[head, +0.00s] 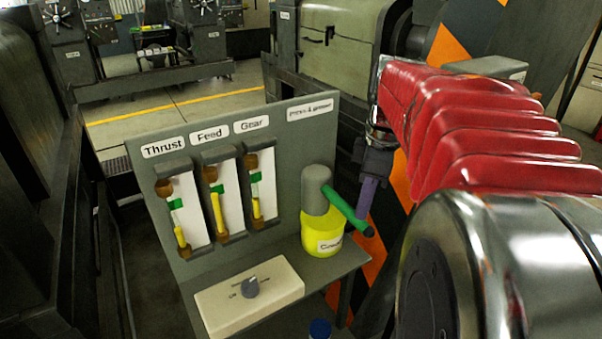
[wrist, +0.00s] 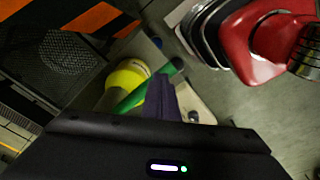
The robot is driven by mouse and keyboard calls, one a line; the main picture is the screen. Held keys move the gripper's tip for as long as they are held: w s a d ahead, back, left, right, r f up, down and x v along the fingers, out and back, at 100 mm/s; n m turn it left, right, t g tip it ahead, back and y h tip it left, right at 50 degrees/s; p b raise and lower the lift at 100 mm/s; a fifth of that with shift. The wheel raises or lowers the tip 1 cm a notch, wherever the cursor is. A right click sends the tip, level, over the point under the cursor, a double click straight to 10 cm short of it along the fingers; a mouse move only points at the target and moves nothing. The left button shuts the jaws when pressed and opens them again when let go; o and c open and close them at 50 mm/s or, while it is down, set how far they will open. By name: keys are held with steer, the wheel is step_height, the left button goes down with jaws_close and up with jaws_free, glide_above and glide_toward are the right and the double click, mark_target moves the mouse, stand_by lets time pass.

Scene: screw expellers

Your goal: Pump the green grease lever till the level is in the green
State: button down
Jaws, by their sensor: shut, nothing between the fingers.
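The green grease lever (head: 346,208) slants down to the right from a grey pump head (head: 316,189) on a yellow grease pot (head: 322,236), and ends in a dark tip. My gripper (head: 366,199) has purple fingers, shut and empty, just above and beside the lever near its dark end. I cannot tell if they touch. In the wrist view, the fingers (wrist: 165,97) overlap the lever (wrist: 133,96). The Thrust gauge (head: 182,215) shows yellow well below its green band. On the Feed (head: 219,200) and Gear (head: 259,189) gauges yellow reaches close to the green bands.
A cream box with a grey knob (head: 250,287) sits on the grey shelf in front of the gauges. A blue cap (head: 320,328) shows at the bottom edge. Dark machinery stands left; an orange-and-black striped panel (head: 397,190) stands behind my arm.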

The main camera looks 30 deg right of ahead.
steer(key=shift+s, duration=0.1)
steer(key=shift+s+d+r, duration=0.3)
steer(key=shift+s+d, duration=0.2)
steer(key=shift+s+d+r, duration=0.25)
steer(key=shift+s+d, duration=0.25)
step_height(320, 180, up, 14)
steer(key=s+d, duration=0.1)
steer(key=shift+f, duration=0.15)
stand_by(1.0)
steer(key=a+f+m+t, duration=0.2)
steer(key=a+f+m, duration=0.2)
steer(key=a+f, duration=0.6)
steer(key=s+a+f+m+t, duration=0.1)
steer(key=a+f+m, duration=0.3)
steer(key=a+f, duration=0.6)
steer(key=a+t, duration=0.1)
steer(key=a, duration=0.4)
steer(key=shift+s+a+f+m+t+h, duration=0.15)
steer(key=shift+s+a+m+t+h, duration=0.15)
steer(key=shift+t+h, duration=0.1)
